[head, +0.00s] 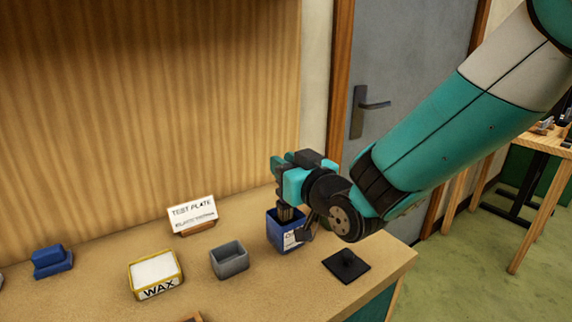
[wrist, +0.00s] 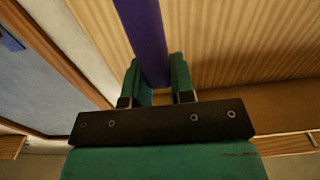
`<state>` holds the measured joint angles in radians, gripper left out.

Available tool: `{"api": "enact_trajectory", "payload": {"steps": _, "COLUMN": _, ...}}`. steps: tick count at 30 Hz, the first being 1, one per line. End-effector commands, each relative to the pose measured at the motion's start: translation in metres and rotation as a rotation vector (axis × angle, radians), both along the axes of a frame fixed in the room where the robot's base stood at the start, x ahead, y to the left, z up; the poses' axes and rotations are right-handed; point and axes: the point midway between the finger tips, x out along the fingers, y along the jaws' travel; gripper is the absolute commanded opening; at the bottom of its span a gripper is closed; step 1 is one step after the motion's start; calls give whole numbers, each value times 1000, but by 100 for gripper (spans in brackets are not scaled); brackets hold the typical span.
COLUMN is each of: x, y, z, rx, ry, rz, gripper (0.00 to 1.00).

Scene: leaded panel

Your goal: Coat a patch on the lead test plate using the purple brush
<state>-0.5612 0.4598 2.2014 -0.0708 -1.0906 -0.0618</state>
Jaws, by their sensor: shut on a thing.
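My gripper (head: 283,178) is shut on the purple brush; in the wrist view the brush's purple handle (wrist: 146,32) stands between the two green fingers. In the head view the gripper hides most of the brush. A brownish part (head: 288,213) shows below the gripper at the mouth of a blue container (head: 285,238); I cannot tell how deep it reaches. A white "TEST PLATE" card (head: 192,213) stands on a wooden base at the back of the bench.
A grey open box (head: 229,262), a yellow-rimmed "WAX" tin (head: 156,277) and a blue block (head: 52,262) stand left of the blue container. A wooden piece (head: 192,318) is cut off below.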

Motion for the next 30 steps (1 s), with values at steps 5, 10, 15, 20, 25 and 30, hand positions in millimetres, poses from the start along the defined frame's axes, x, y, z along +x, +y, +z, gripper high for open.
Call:
{"api": "enact_trajectory", "payload": {"steps": 5, "x": 0, "y": 0, "z": 0, "rx": 1, "ry": -1, "rz": 0, "gripper": 0}}
{"api": "enact_trajectory", "payload": {"steps": 10, "x": 0, "y": 0, "z": -1, "rx": 1, "ry": -1, "rz": 0, "gripper": 0}}
{"api": "enact_trajectory", "payload": {"steps": 15, "x": 0, "y": 0, "z": -3, "rx": 1, "ry": -1, "rz": 0, "gripper": 0}}
{"api": "enact_trajectory", "payload": {"steps": 20, "x": 0, "y": 0, "z": -5, "rx": 1, "ry": -1, "rz": 0, "gripper": 0}}
{"api": "enact_trajectory", "payload": {"steps": 25, "x": 0, "y": 0, "z": -7, "rx": 1, "ry": -1, "rz": 0, "gripper": 0}}
{"api": "enact_trajectory", "payload": {"steps": 30, "x": 0, "y": 0, "z": -9, "rx": 1, "ry": -1, "rz": 0, "gripper": 0}}
